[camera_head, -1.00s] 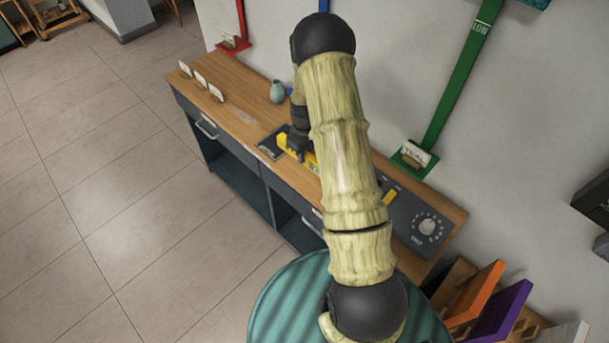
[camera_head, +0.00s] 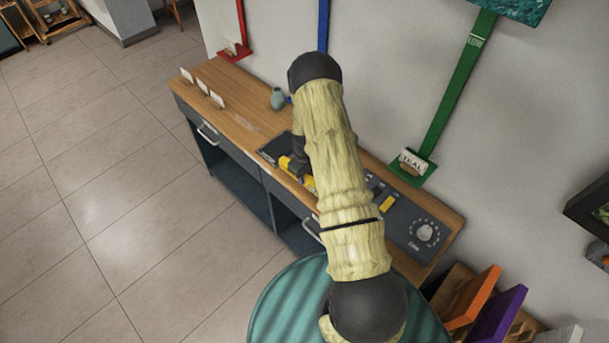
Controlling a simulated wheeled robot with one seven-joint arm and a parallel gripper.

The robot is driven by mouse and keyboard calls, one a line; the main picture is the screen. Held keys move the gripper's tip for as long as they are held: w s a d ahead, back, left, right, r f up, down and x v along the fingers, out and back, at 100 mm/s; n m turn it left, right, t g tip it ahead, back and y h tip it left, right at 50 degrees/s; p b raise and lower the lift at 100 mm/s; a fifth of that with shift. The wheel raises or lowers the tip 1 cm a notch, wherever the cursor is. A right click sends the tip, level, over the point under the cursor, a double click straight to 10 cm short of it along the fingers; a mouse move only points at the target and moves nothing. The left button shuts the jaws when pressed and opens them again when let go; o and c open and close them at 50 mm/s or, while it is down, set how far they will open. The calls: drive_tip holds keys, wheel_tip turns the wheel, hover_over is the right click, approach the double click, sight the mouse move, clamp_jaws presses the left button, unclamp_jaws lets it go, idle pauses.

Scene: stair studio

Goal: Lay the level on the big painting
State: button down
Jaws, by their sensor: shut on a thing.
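A yellow level (camera_head: 287,163) is held in my gripper (camera_head: 298,168), over the wooden counter near a dark inset panel. My arm hides much of the level and part of the gripper. I cannot tell how far the level is above the counter. A teal painting (camera_head: 515,8) is cut off by the top edge, high on the wall at the right. A dark-framed picture (camera_head: 592,212) is cut off at the right edge. I cannot tell which of these is the big painting.
Green (camera_head: 460,85), blue and red strips run up the wall. Orange (camera_head: 472,297) and purple panels stand at lower right. The floor at left is clear.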

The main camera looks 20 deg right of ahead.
drive_tip(key=shift+f, duration=0.4)
drive_tip(key=shift+f, duration=0.25)
drive_tip(key=c, duration=1.2)
unclamp_jaws()
drive_tip(key=shift+r, duration=0.1)
drive_tip(key=shift+r, duration=0.3)
drive_tip(key=r+b, duration=0.2)
drive_tip(key=r, duration=0.3)
drive_tip(key=r+b, duration=0.2)
drive_tip(key=r, duration=0.4)
drive_tip(key=r+b, duration=0.2)
drive_tip(key=r, duration=0.3)
drive_tip(key=shift+a+r, duration=0.3)
drive_tip(key=shift+r, duration=0.1)
